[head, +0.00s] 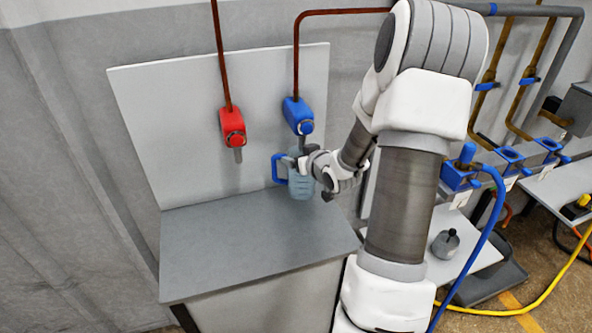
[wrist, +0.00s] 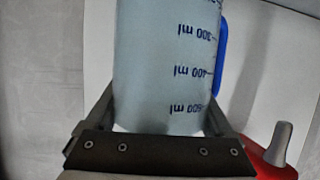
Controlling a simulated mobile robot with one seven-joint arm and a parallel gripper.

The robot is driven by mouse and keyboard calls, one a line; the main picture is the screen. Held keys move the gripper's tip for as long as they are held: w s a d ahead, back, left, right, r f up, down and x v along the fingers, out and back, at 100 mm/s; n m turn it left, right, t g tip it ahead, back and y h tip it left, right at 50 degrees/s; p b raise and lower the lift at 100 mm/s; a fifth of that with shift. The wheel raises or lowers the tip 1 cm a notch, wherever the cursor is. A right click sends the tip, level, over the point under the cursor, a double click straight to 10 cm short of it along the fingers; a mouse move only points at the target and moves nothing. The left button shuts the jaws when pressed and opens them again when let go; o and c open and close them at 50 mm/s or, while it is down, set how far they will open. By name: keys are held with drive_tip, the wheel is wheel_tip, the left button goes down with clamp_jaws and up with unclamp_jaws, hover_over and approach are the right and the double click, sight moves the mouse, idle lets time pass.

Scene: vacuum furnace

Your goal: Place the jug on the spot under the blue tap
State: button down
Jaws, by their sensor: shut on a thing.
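The jug (head: 301,185) is a translucent pale blue measuring vessel with a blue handle on its left side in the head view. It is upright below the blue tap (head: 298,116), over the back right part of the grey counter (head: 250,240). I cannot tell whether its base touches the counter. My gripper (head: 304,164) is shut around the jug's upper part. In the wrist view the jug (wrist: 168,65) stands between the two fingers, its ml marks upside down and its handle at the right. The spot under the tap is hidden by the jug.
A red tap (head: 233,126) hangs left of the blue one; its nozzle also shows in the wrist view (wrist: 278,145). The white back panel (head: 170,120) is close behind the jug. The counter's left and front are clear. A grey flask (head: 445,244) stands on another table at right.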

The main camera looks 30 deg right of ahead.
drive_tip(key=shift+w+f+b, duration=0.1)
drive_tip(key=shift+f+b, duration=0.3)
drive_tip(key=shift+f, duration=1.65)
drive_tip(key=shift+f, duration=0.25)
unclamp_jaws()
drive_tip(key=shift+r, duration=0.1)
